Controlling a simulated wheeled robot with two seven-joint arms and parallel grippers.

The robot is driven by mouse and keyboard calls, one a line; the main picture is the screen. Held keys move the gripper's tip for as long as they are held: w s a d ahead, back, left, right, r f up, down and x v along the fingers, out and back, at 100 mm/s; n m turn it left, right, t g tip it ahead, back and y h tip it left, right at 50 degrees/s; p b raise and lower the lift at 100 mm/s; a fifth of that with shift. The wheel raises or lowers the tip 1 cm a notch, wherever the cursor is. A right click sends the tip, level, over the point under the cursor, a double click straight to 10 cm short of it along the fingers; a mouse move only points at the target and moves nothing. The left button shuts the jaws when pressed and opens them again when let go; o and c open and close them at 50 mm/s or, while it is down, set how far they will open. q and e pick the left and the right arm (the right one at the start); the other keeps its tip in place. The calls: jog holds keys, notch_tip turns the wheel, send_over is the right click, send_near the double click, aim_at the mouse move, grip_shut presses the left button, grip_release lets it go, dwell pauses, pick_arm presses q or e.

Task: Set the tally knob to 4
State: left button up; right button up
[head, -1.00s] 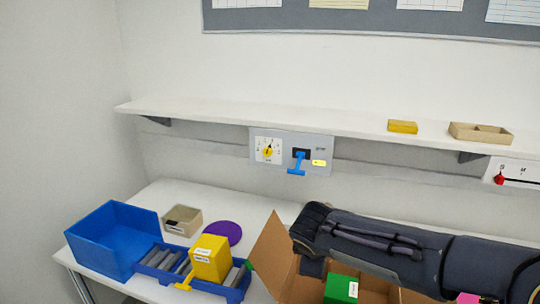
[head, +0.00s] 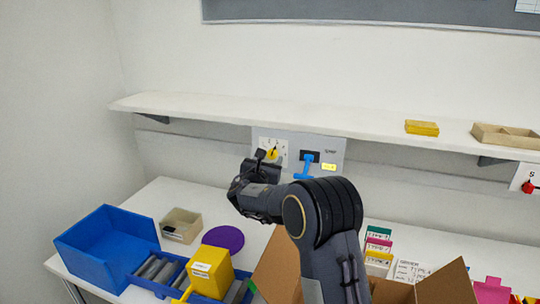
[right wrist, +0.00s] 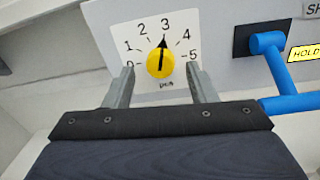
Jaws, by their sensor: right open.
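The tally knob is a yellow round knob (right wrist: 160,62) with a black pointer, on a white dial plate (right wrist: 118,20) marked 0 to 5. The pointer stands at 3. The knob also shows small in the head view (head: 272,154), partly behind my right gripper (head: 262,158). In the right wrist view my right gripper (right wrist: 159,72) is open, one finger on each side of the knob, below its middle. I see gaps between the fingers and the knob; their distance from the plate is unclear. My left gripper is not in view.
A blue lever (head: 307,166) with a yellow HOLD label (head: 330,167) sits right of the dial. A white shelf (head: 220,110) runs just above. Below are a blue bin (head: 95,255), a yellow box (head: 212,270), a purple disc (head: 223,239) and an open carton (head: 277,268).

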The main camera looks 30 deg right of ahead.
jog(key=shift+x, duration=0.85)
jog(key=c, duration=1)
jog(key=shift+o, duration=0.2)
jog(key=shift+f+m+b, duration=0.2)
jog(key=shift+m+b, duration=0.1)
jog(key=shift+b, duration=0.3)
jog(key=m+b, duration=0.5)
jog(key=b, duration=0.4)
jog(key=shift+f+b, duration=0.1)
jog(key=shift+b, duration=0.3)
jog(key=shift+r+m+b, duration=0.2)
jog(key=shift+m+b, duration=0.6)
jog(key=shift+b, duration=0.1)
jog(key=o, duration=1)
jog(key=shift+c, duration=0.2)
